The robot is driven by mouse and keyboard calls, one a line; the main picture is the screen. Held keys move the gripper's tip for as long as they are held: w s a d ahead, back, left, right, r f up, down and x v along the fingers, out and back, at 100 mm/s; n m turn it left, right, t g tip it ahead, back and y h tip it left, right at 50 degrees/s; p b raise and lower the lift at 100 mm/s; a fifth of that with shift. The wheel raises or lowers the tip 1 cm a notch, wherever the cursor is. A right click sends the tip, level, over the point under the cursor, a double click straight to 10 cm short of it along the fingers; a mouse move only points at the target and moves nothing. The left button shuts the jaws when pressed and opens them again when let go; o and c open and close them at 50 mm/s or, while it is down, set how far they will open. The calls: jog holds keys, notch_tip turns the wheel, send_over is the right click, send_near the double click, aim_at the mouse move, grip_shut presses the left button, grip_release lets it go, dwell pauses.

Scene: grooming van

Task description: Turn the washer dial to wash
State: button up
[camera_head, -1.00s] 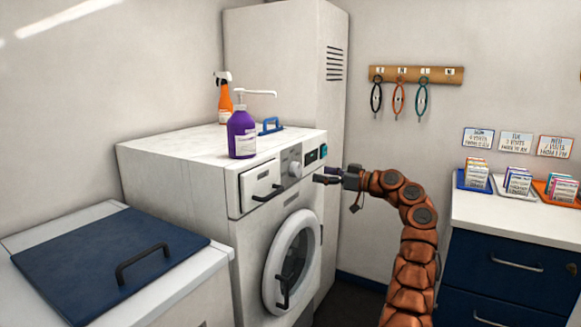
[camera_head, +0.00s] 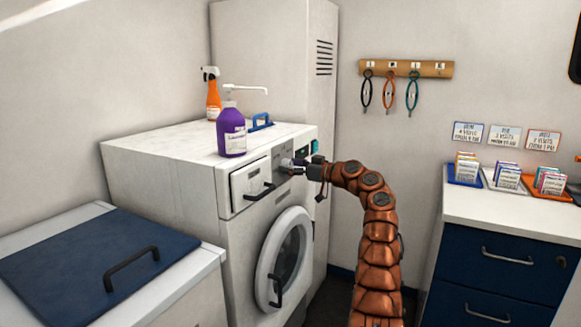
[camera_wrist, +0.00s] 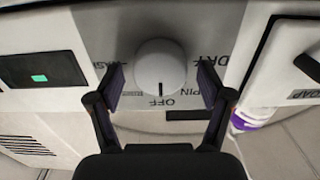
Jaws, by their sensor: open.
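The white washer (camera_head: 150,165) stands along the left wall, with its control panel facing my arm. In the wrist view, the round white dial (camera_wrist: 160,66) sits on the grey panel. Its dark pointer line points down in the picture at the OFF label (camera_wrist: 161,102). My gripper (camera_wrist: 160,78) is open, one finger on each side of the dial, with small gaps visible. In the head view my gripper (camera_head: 297,166) is at the panel and largely hides the dial.
A purple pump bottle (camera_head: 231,133), an orange spray bottle (camera_head: 213,98) and a blue-handled item (camera_head: 261,122) stand on the washer. The soap drawer (camera_head: 250,187) is beside the dial. A green-lit display (camera_wrist: 42,72) is on its other side. Open floor lies right of the washer.

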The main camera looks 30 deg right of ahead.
jog(key=c, duration=1.1)
jog(key=shift+c, duration=0.2)
